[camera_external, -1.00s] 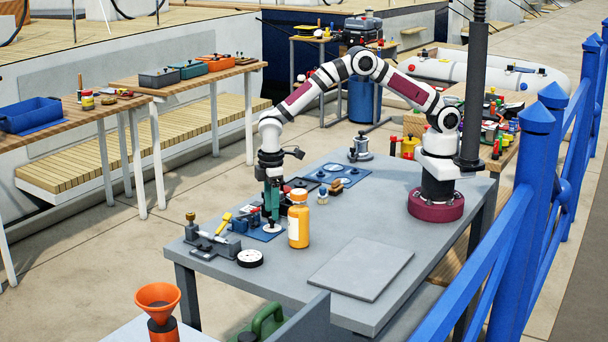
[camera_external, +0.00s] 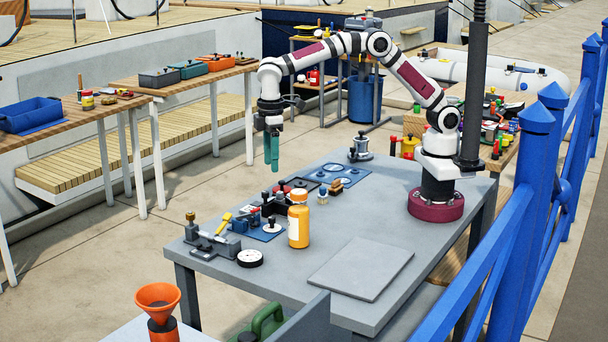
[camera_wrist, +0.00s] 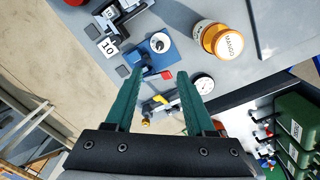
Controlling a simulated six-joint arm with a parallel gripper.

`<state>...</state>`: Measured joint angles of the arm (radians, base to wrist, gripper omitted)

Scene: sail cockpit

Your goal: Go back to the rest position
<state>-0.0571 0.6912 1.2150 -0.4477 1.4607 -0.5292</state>
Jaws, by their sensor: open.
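My gripper (camera_external: 271,152) hangs above the far left part of the grey table (camera_external: 300,262), its green fingers pointing down. It is clear of the table and the things on it. In the wrist view my gripper (camera_wrist: 155,80) shows two green fingers spread apart with nothing held between them. An orange bottle with a white label (camera_external: 298,225) stands on the table below and to the right. It also shows in the wrist view (camera_wrist: 210,38) near the top. A small blue plate with a white disc and a dark knob (camera_external: 268,229) lies beside the bottle.
A clamp-like device (camera_external: 208,240) and a black-and-white disc (camera_external: 250,258) sit at the table's left end. A flat grey panel (camera_external: 360,268) lies on the right. Side tables with bins (camera_external: 188,70) stand behind. A blue railing (camera_external: 535,180) runs along the right.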

